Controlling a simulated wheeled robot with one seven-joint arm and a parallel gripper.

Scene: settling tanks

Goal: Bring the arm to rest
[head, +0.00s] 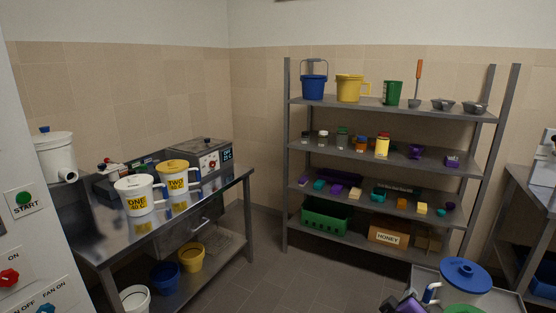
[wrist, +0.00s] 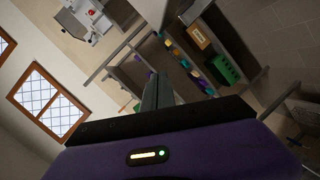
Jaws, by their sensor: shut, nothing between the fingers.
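My gripper (wrist: 157,88) shows in the wrist view. Its two grey fingers are together, with nothing between them. Its purple body with a small lit indicator fills the bottom of that view. The fingers point out into open air, with the shelving behind them, and touch nothing that I can see. In the head view, a purple and dark part at the bottom edge seems to be mine; most of the arm is out of that view.
A steel table (head: 221,200) at left holds two white and yellow jugs. A grey shelf rack (head: 393,157) at the back holds pails, jars and small blocks. A blue-lidded jug (head: 465,272) stands close at bottom right. Floor (head: 290,283) between is clear. A window (wrist: 46,103) shows at left.

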